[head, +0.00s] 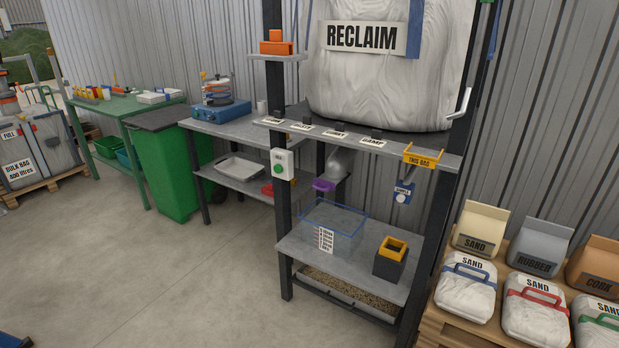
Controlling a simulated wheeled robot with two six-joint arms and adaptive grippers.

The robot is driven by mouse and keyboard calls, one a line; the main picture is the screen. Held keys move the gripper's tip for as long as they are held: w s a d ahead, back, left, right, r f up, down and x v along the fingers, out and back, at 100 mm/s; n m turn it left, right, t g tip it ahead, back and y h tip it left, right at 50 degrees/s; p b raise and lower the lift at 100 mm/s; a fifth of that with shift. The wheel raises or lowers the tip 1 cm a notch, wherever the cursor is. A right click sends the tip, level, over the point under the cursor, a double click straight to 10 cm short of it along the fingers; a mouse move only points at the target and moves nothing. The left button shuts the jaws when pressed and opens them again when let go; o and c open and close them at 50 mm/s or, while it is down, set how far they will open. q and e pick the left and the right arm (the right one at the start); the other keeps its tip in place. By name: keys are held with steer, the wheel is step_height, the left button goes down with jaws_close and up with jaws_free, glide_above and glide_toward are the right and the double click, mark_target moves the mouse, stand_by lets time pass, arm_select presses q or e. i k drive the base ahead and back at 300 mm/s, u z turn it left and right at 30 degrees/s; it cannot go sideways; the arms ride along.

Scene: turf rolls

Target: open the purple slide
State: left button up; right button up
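The purple slide (324,185) is a small purple piece under the shelf of the dark steel frame, just below a pale grey spout (338,163). It sits above a clear, blue-edged bin (333,232). It is too small in the head view to tell whether it is open or shut. A large white bag (385,75) marked RECLAIM hangs above the shelf. Neither of my grippers is in view.
A dark post (282,220) with a white-and-green button box (283,164) stands left of the slide. A dark box with a yellow rim (391,259) stands right of the bin. Sand bags (466,285) sit at right.

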mark_target(330, 184)
steer(key=z, duration=0.5)
steer(key=i, duration=1.3)
steer(key=z, duration=0.7)
